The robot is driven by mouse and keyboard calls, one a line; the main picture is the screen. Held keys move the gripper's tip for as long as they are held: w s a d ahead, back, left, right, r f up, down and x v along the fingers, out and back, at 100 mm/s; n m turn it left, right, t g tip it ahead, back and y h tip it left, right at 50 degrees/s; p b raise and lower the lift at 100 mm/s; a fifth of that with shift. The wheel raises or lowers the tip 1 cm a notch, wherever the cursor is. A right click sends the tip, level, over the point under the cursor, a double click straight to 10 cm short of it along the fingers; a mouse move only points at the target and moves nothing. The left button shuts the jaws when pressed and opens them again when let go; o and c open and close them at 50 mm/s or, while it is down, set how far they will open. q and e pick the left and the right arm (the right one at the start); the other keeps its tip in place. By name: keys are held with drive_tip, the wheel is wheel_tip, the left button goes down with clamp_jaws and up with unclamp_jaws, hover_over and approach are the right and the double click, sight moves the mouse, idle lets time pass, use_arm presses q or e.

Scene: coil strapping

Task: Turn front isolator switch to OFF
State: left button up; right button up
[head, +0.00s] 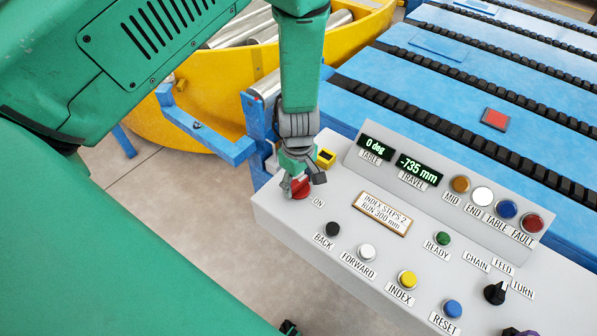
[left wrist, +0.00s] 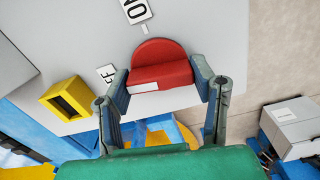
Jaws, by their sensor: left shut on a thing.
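The red isolator switch (head: 301,187) is at the left end of the grey control panel (head: 275,205), with an ON label (head: 318,202) beside it. In the left wrist view the red knob (left wrist: 160,65) has a raised grip bar with a white mark on its left part. The ON label (left wrist: 137,10) is above it, and a partly hidden label ending in FF (left wrist: 106,73) is to its left. My left gripper (head: 302,178) comes down from above and is shut on the knob, one finger on each side of the bar. My right gripper does not show.
A yellow block with a dark slot (head: 326,158) stands close behind the switch. Push buttons such as BACK (head: 333,229) and FORWARD (head: 366,251) lie to the right. The displays read 0 deg and -735 mm. A blue conveyor table (head: 440,85) and yellow cradle (head: 225,75) are behind.

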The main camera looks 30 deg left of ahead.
sight(300, 181)
use_arm(q)
drive_tip(key=shift+d+n+p, duration=0.1)
drive_tip(key=shift+n+p, duration=0.2)
drive_tip(key=shift+n, duration=0.3)
drive_tip(key=shift+f, duration=0.1)
drive_tip(key=shift+n, duration=0.3)
drive_tip(key=o, duration=1.1)
drive_tip(key=shift+o, duration=0.3)
drive_tip(key=shift+w, duration=0.1)
drive_tip(key=shift+r, duration=0.4)
wheel_tip(300, 181, up, 11)
